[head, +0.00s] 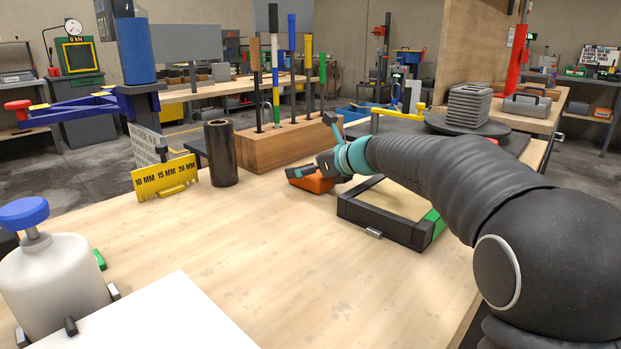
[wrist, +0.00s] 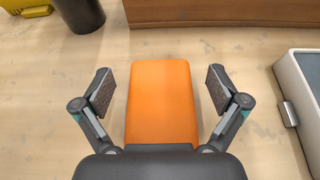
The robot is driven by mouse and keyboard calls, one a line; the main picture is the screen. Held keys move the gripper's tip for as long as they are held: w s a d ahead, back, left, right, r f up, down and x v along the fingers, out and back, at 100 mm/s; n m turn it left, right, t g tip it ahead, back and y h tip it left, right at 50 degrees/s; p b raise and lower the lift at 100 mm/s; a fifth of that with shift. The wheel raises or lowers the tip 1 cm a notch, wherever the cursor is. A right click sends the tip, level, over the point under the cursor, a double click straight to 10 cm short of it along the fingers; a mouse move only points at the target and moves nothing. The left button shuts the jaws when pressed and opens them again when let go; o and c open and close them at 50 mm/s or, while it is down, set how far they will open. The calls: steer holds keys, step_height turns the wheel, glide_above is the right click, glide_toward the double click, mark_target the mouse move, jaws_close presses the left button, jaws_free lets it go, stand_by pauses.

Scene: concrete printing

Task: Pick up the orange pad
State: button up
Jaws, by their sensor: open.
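The orange pad (wrist: 161,100) lies on the wooden table in the wrist view, between the two fingers of my gripper (wrist: 160,92). The fingers are spread wide, with a gap between each finger and the pad's sides. The pad's near end is hidden behind my gripper's body. In the head view, my gripper (head: 312,172) is low over the table, and part of the orange pad (head: 318,184) shows beside it. My arm and gripper hide the rest of the pad there.
A wooden block (head: 262,147) holding upright tools stands behind the pad. A black cylinder (head: 221,153) and a yellow thickness gauge (head: 165,179) stand to the left. A black-framed tray (head: 385,222) lies close on the right. The table's front middle is clear.

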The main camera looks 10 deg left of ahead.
steer(key=shift+w+a+f, duration=0.15)
steer(key=shift+w+a, duration=0.05)
steer(key=shift+a, duration=0.2)
steer(key=c, duration=1.2)
